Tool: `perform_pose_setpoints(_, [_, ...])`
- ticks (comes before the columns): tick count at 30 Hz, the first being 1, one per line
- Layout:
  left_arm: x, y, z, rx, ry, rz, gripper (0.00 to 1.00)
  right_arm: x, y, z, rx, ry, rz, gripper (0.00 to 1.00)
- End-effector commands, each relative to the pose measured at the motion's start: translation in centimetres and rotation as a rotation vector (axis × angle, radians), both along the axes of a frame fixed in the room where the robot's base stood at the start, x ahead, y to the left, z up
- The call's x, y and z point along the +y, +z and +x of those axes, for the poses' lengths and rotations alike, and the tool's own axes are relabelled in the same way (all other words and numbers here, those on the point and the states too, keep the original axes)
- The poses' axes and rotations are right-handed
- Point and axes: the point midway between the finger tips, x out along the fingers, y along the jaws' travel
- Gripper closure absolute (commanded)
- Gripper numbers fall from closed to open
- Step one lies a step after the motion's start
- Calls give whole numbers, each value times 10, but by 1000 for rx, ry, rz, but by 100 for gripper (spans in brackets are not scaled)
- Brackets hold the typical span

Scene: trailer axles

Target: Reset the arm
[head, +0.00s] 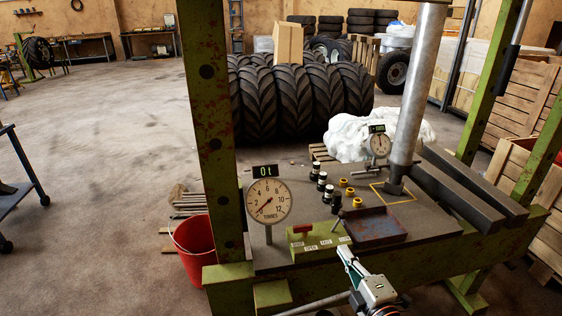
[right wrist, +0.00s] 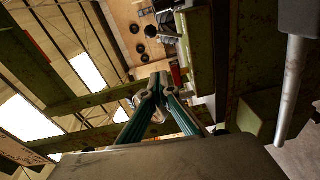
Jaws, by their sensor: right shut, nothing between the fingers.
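My right gripper (head: 345,254) is at the bottom middle of the head view, in front of the green press frame. Its fingers are together with nothing between them. In the right wrist view the fingertips (right wrist: 157,82) also meet at the centre. The gripper appears apart from the box. My left gripper is not in view.
The press table carries a round dial gauge (head: 268,201), a rusty tray (head: 374,226), black and yellow small parts and a steel ram (head: 416,95). Green posts (head: 214,130) flank it. A red bucket (head: 196,246) stands at left. Open floor (head: 100,150) lies further left.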

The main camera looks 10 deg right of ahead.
Motion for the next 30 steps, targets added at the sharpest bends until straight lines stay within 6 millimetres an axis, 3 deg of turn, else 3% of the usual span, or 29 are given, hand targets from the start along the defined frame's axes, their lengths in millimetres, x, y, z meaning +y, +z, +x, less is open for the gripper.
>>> perform_pose_setpoints(5, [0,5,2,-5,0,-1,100,8,-53,-43,162,-25,257,100])
perform_pose_setpoints(9, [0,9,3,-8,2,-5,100,22,-114,-105,375,-96,600,100])
perform_pose_setpoints(12, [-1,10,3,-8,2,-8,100,34,-150,-152,516,-165,825,100])
perform_pose_setpoints(15, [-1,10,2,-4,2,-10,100,46,-175,-192,626,-231,1002,100])
perform_pose_setpoints(18, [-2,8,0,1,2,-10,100,56,-190,-219,699,-282,1123,100])
perform_pose_setpoints(22, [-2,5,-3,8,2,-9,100,62,-197,-235,740,-314,1193,100])
perform_pose_setpoints(30, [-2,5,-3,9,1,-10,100,62,-198,-236,743,-317,1198,100])
